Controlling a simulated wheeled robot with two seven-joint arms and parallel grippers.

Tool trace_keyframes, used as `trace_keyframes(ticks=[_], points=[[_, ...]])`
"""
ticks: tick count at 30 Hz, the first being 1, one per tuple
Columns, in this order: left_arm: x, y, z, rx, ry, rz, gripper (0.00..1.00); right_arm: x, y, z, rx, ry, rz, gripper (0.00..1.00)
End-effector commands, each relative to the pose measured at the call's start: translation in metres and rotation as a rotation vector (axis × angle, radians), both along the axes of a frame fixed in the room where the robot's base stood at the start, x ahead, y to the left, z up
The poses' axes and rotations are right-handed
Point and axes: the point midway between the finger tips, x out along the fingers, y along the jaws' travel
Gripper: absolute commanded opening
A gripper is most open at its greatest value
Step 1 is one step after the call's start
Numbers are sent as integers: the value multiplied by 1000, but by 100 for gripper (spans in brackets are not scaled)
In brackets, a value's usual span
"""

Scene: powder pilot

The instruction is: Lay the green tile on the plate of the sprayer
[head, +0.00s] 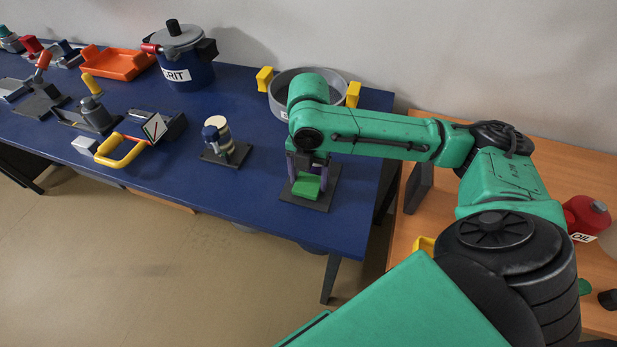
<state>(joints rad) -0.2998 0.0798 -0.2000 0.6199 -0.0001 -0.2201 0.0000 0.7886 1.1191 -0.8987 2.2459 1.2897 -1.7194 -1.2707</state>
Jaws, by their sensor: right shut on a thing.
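My right gripper (306,172) hangs pointing down at the right end of the blue table, partly hidden under my own arm. It is shut on the green tile (306,187). The tile is low over a dark square plate (318,203), within its outline; I cannot tell whether it touches. Purple upright parts (291,167) stand beside the gripper. The upper part of this station is hidden by my arm, so I cannot be sure that it is the sprayer. My left gripper is not in view.
A grey round basin (337,84) with yellow handles stands close behind my arm. A blue pot (187,72), an orange tray (117,63) and several tools are farther left. A red oil can (586,216) is on the wooden table.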

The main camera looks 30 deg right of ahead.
Motion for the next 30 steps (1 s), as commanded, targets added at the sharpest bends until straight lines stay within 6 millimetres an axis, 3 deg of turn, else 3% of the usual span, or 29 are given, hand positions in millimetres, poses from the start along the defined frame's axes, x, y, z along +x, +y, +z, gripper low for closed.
trace_keyframes(ticks=[18,19,21,30], points=[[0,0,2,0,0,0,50,0,0,-11,0,0,-1,14],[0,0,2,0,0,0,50,0,0,-11,1,1,-1,78],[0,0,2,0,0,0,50,0,0,-11,0,1,-1,100],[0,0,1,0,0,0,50,0,0,-6,0,0,-1,100]])
